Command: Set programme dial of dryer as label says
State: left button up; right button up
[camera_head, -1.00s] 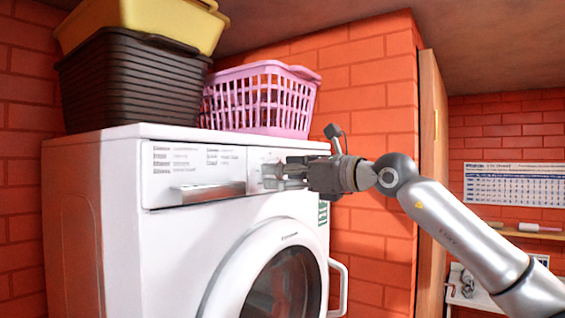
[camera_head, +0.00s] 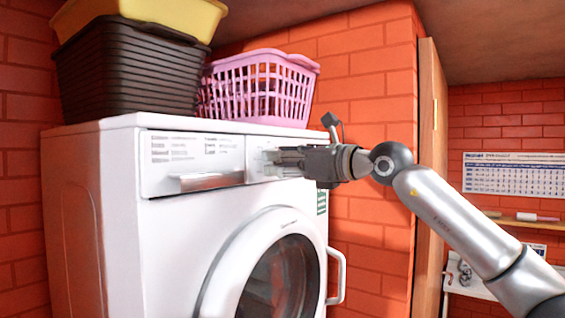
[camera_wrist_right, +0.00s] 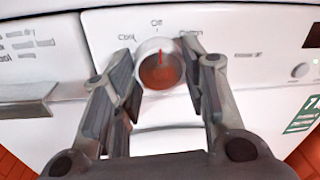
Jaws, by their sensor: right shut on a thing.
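The dryer (camera_head: 170,240) is white, with a round door and a control panel on top. Its programme dial (camera_wrist_right: 160,70) is a round knob with a white rim, a reddish face and a red mark pointing up at the word "Off". Blurred words stand left and right of "Off". My right gripper (camera_head: 270,160) is at the panel's right part and hides most of the dial in the head view. In the right wrist view its fingers (camera_wrist_right: 160,76) are shut on the dial, one on each side. Printed text (camera_head: 180,149) on the drawer front is too small to read. My left gripper is out of view.
A pink basket (camera_head: 258,88), a dark basket (camera_head: 125,75) and a yellow tub (camera_head: 150,15) stand on the dryer. The drawer handle (camera_head: 205,181) and door handle (camera_head: 338,275) stick out. A brick wall is close on the right. A calendar (camera_head: 515,174) hangs farther back.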

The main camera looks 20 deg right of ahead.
jog(key=shift+w+d+m+g+y+b, duration=0.2)
jog(key=shift+m+b, duration=1.65)
jog(key=shift+m, duration=3.8)
jog(key=shift+s+a+m+g+y+b, duration=0.3)
jog(key=shift+m+b, duration=1.5)
jog(key=shift+m, duration=3.9)
jog(key=shift+w+d+m+g+y+b, duration=0.4)
jog(key=shift+m+b, duration=1.45)
jog(key=shift+m, duration=3.8)
jog(key=shift+s+a, duration=0.15)
jog(key=shift+a, duration=0.1)
